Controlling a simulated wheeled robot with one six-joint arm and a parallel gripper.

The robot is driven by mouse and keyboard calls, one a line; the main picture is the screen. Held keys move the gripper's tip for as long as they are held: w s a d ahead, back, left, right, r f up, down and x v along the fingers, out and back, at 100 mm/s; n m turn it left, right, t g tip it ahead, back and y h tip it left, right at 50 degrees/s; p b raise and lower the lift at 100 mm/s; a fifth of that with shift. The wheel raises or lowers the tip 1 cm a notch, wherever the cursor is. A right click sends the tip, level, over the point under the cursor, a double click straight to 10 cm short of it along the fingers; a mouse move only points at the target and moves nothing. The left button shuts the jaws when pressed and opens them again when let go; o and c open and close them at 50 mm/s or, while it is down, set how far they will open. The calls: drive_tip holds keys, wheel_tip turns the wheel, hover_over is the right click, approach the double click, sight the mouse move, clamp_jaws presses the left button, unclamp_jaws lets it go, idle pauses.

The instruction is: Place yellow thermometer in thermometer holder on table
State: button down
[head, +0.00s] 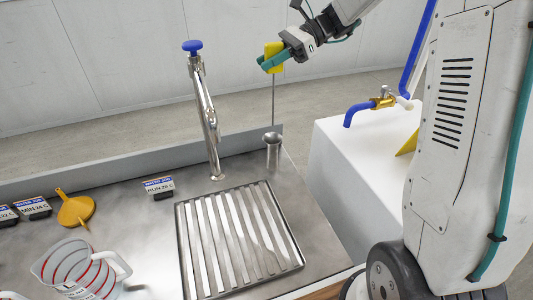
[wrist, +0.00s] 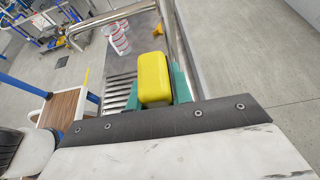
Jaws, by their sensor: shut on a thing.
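My gripper (head: 276,60) is shut on the yellow thermometer (head: 274,48) and holds it upright, its thin metal probe pointing down. The thermometer's yellow head also shows between the green fingers in the wrist view (wrist: 154,78). The likely thermometer holder is a small metal cup with a flared rim (head: 273,152), standing on the metal table (head: 130,215) near its back right corner. The probe tip appears near or above the cup's mouth in the head view. I cannot tell whether it is inside.
A metal tap column with a blue knob (head: 193,47) stands left of the cup, behind a slatted drain tray (head: 186,240). A measuring jug (head: 50,265), a yellow funnel (head: 76,210) and label blocks (head: 158,187) are further left. A white block with a blue-spout tap (head: 360,112) stands right.

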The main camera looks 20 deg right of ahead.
drive_tip(key=shift+w+a+f, duration=0.1)
drive_tip(key=shift+w, duration=0.15)
wheel_tip(320, 180, down, 18)
drive_tip(key=shift+r, duration=0.25)
drive_tip(key=c, duration=1.3)
unclamp_jaws()
drive_tip(key=shift+f, duration=0.15)
drive_tip(key=shift+o, duration=0.2)
